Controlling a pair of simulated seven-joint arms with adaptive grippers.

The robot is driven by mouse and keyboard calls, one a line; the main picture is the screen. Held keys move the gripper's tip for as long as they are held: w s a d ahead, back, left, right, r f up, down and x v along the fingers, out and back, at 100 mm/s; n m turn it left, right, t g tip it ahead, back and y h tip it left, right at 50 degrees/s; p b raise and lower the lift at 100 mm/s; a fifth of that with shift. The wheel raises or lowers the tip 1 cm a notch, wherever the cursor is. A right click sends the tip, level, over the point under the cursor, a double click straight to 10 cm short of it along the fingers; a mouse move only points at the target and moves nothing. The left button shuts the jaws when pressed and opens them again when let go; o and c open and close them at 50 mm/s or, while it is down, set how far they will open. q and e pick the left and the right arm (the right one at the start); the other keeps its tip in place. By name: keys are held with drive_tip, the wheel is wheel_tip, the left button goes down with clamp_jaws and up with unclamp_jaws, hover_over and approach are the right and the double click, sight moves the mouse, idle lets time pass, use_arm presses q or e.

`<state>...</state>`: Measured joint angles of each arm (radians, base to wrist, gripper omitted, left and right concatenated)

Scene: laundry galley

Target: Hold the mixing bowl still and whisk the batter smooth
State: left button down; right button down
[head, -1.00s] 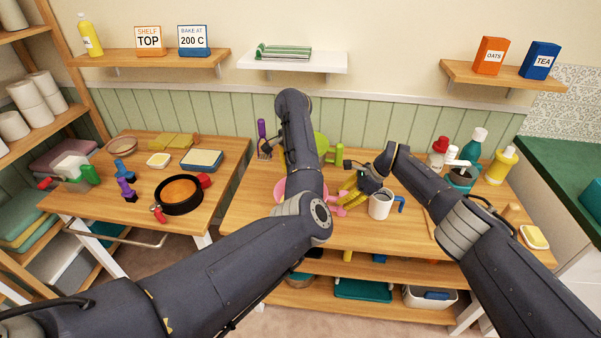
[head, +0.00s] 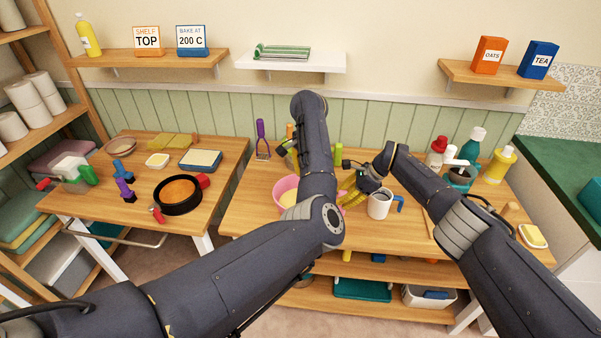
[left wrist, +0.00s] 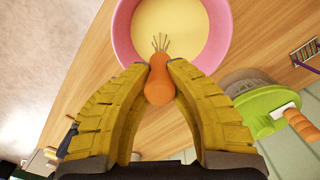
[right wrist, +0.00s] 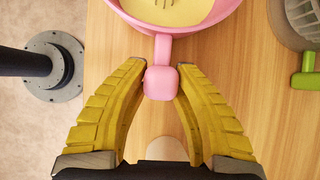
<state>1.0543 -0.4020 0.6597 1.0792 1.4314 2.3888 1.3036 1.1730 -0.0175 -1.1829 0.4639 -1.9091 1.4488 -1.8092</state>
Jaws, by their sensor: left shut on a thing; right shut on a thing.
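The pink mixing bowl (head: 283,187) stands on the wooden table, partly hidden by my left arm, with pale yellow batter inside. My right gripper (right wrist: 161,80) is shut on the bowl's pink handle (right wrist: 162,50); in the head view this gripper (head: 350,192) is right of the bowl. My left gripper (left wrist: 160,72) is shut on the orange handle of the whisk (left wrist: 158,86). In the left wrist view the whisk's thin wires reach over the batter (left wrist: 172,20) near the bowl's rim. In the head view my left arm hides most of the whisk. I cannot tell how deep the wires are.
A white mug (head: 379,205) stands close right of my right gripper. A purple-handled masher (head: 261,138) is behind the bowl. A green container (left wrist: 250,100) is beside the bowl. Several bottles stand at the table's right. The left table holds a black pan (head: 178,208).

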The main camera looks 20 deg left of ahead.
use_arm(q)
drive_tip(key=shift+a, duration=0.15)
drive_tip(key=shift+a, duration=2.25)
drive_tip(key=shift+d, duration=0.15)
drive_tip(key=shift+d, duration=2.3)
drive_tip(key=shift+a, duration=0.15)
drive_tip(key=shift+a, duration=2.3)
drive_tip(key=shift+d, duration=0.1)
drive_tip(key=shift+d, duration=2.35)
drive_tip(key=shift+a, duration=0.2)
